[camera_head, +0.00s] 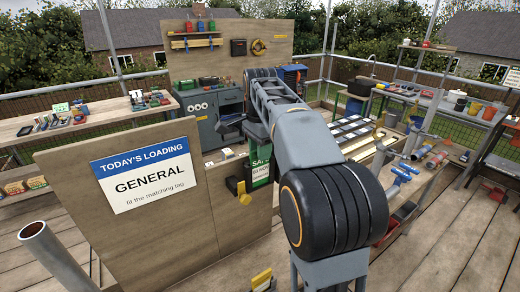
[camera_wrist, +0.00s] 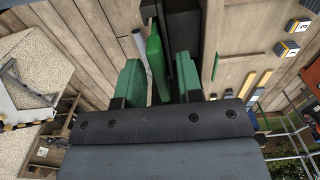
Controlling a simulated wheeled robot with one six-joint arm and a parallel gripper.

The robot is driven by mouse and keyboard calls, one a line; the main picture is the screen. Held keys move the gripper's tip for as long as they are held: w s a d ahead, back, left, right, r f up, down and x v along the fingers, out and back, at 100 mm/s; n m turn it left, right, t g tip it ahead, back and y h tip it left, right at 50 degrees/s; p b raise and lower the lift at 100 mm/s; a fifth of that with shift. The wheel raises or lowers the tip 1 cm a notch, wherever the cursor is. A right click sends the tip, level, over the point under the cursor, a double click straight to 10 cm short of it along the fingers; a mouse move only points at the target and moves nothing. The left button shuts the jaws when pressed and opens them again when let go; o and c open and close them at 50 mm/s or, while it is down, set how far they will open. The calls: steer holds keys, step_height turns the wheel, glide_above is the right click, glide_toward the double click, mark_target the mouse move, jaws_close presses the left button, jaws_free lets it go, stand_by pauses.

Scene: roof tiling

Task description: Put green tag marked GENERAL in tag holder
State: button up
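A green tag (camera_wrist: 157,60) shows edge-on between the green finger pads of my gripper (camera_wrist: 159,80) in the wrist view. Gaps show on both sides of it, so the fingers stand open around it. A dark upright part (camera_wrist: 210,35) is just right of the tag; I cannot tell whether it is the holder. In the head view, a green panel with white lettering (camera_head: 260,172) hangs on the wooden board below my gripper, partly hidden by my arm. Its small text is unreadable. The word GENERAL stands on the loading sign (camera_head: 143,181).
A dark box (camera_head: 235,186) with a yellow piece (camera_head: 244,198) is on the board left of the green panel. A grey pipe (camera_head: 50,252) stands at front left. Workbenches with tools (camera_head: 75,122) line the sides. Clear decking (camera_head: 450,235) lies at right.

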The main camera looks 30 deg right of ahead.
steer(key=shift+o, duration=0.5)
steer(key=shift+r, duration=0.1)
step_height(320, 180, up, 14)
steer(key=f+p, duration=0.1)
steer(key=p, duration=0.3)
steer(key=s+a+f+n+t, duration=0.2)
steer(key=s+a+f+n, duration=0.2)
steer(key=s+f+n, duration=0.4)
steer(key=s+a+f+n+t, duration=0.2)
steer(key=s+a+f+n, duration=0.3)
steer(key=f, duration=0.9)
steer(key=s+n, duration=0.3)
steer(key=shift+a+f+n+t, duration=0.2)
steer(key=shift+f+n+t, duration=0.1)
steer(key=shift+s+d, duration=0.1)
